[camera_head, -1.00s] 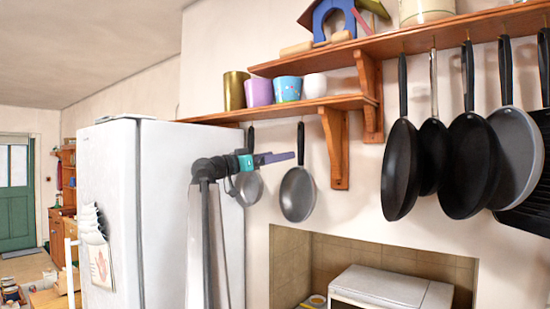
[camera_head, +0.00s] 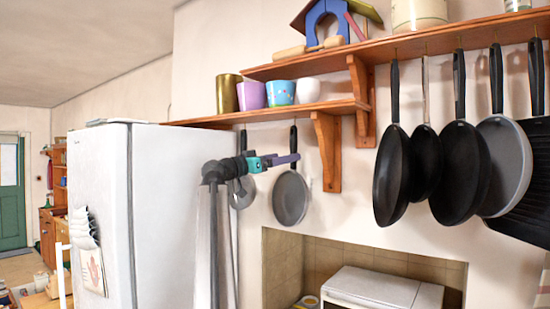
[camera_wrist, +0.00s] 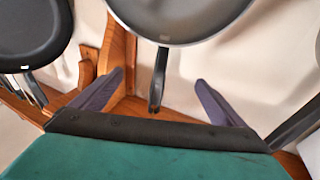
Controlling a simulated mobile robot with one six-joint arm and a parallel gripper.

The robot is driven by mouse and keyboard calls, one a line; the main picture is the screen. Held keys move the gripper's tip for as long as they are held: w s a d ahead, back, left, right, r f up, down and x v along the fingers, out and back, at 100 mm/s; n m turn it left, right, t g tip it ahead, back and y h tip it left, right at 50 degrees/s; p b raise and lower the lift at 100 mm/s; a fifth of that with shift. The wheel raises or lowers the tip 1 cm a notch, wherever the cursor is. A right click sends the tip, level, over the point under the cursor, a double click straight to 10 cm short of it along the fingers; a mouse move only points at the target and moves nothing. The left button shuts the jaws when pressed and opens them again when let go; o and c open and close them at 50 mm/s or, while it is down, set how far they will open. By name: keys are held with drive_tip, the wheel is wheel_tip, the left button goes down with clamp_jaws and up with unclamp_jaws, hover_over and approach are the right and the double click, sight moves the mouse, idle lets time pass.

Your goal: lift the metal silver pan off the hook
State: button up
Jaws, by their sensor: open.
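A grey metal pan with a dark handle (camera_head: 290,199) hangs upright below the lower shelf. My gripper (camera_head: 292,159) overlaps its handle in the head view. In the wrist view, which is upside down, that pan (camera_wrist: 178,18) is at the top, its handle pointing down between my two open fingers (camera_wrist: 160,92). The handle stands apart from both fingers. A smaller silver pan (camera_head: 243,194) hangs behind my wrist, partly hidden. A larger silver-grey pan (camera_head: 508,165) hangs at the right under the upper shelf. Which silver pan is meant is not certain.
Black pans (camera_head: 461,175) hang to the right; one shows in the wrist view (camera_wrist: 32,32). The lower shelf (camera_head: 270,113) and its wooden bracket (camera_head: 327,152) are close to the grey pan. A white fridge (camera_head: 165,205) stands left. A white appliance (camera_head: 380,290) sits below.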

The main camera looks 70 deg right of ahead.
drive_tip(key=shift+b+x, duration=1.05)
drive_tip(key=shift+x, duration=1.25)
clamp_jaws()
